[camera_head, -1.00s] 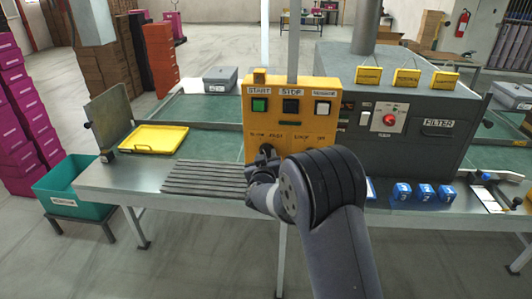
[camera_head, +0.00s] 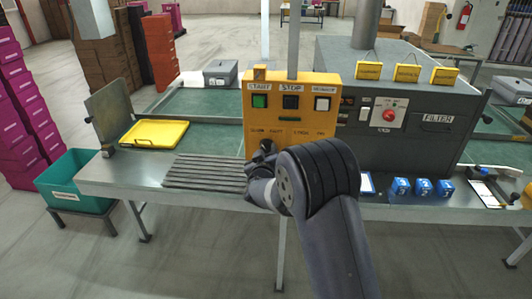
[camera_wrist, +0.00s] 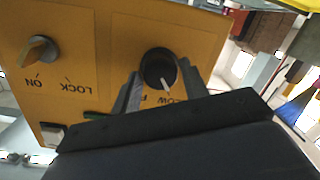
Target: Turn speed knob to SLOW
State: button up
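The speed knob is a round black dial with a white pointer, on the yellow control box (camera_head: 262,98). In the wrist view the knob (camera_wrist: 157,66) lies between my gripper's fingertips, its pointer slanting down and right. The SLOW and FAST lettering beside it is upside down there and partly hidden by my fingers. My gripper (camera_wrist: 159,72) is open, one finger on each side of the knob; whether they touch it I cannot tell. In the head view my gripper (camera_head: 262,158) is in front of the box's lower left, and my arm hides part of it.
The box also has START (camera_head: 259,101) and STOP (camera_head: 290,102) buttons. A grey machine (camera_head: 420,110) with a red knob stands right. A ribbed plate (camera_head: 205,173) lies left.

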jog(key=o, duration=0.3)
jog(key=s, duration=0.3)
jog(key=s+b, duration=0.1)
jog(key=s, duration=0.3)
jog(key=s+r+b, duration=0.1)
jog(key=s, duration=0.2)
jog(key=shift+s, duration=0.4)
jog(key=w, duration=0.3)
jog(key=w+p, duration=0.1)
jog(key=w, duration=0.3)
jog(key=w+f+p, duration=0.1)
jog(key=w, duration=0.3)
jog(key=shift+s, duration=0.1)
